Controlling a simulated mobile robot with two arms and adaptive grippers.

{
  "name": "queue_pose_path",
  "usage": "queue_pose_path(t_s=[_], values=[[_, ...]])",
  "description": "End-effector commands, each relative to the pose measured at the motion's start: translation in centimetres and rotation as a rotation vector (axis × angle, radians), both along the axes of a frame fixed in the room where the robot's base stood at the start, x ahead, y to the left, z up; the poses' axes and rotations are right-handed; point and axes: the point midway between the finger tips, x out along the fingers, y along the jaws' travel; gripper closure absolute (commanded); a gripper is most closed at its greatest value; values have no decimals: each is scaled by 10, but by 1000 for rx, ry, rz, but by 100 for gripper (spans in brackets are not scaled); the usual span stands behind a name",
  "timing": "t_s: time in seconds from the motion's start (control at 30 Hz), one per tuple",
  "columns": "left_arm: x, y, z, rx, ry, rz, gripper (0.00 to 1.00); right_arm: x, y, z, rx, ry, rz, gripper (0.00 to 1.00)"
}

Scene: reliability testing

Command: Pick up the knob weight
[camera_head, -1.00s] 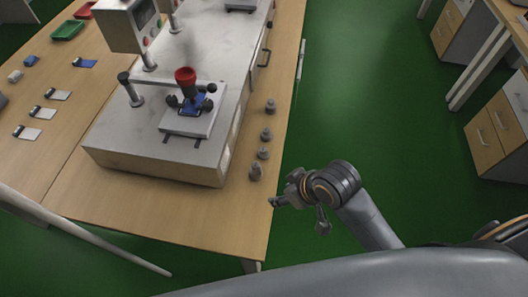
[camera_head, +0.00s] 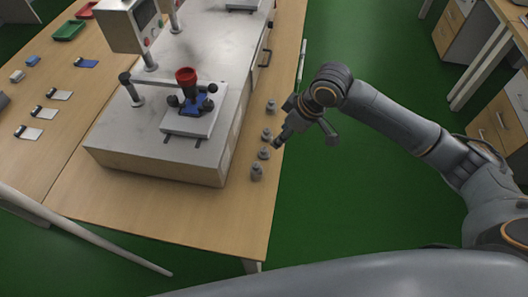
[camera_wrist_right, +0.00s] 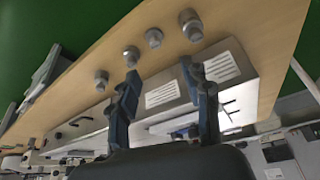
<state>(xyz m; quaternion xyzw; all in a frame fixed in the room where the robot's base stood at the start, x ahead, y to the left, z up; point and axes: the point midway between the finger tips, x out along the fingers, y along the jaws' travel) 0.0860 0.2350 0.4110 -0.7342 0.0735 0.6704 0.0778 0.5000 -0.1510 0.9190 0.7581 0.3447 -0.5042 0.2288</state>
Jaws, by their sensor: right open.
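Several small grey weights with knobs stand in a row along the right edge of the wooden table; the nearest weight (camera_head: 256,172) is at the front end and the farthest weight (camera_head: 271,106) at the back. In the right wrist view, one end weight (camera_wrist_right: 190,25) and the other end weight (camera_wrist_right: 101,80) lie beyond my fingertips. My right gripper (camera_head: 281,142) is beside the middle of the row, at the table edge. In the right wrist view my right gripper (camera_wrist_right: 160,72) is open, with nothing between its fingers. My left gripper is not in view.
A grey machine (camera_head: 150,155) with a red-topped blue fixture (camera_head: 190,95) stands just left of the weights. Green floor (camera_head: 340,200) is free to the right. Trays and small parts lie on the table's far left.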

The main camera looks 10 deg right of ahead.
Motion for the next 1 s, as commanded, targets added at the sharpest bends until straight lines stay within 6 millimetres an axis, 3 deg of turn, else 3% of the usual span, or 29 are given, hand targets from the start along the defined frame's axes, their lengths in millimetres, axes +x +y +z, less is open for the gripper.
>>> queue_pose_path(t_s=[0.17,0.5,0.77,1.0], values=[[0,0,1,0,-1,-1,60,6,-1,-8,-3,7,-4,52],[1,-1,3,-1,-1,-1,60,22,17,-65,-3,6,-6,52],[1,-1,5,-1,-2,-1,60,29,23,-81,-4,4,-4,52],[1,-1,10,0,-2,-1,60,42,32,-109,-3,5,-5,52]])
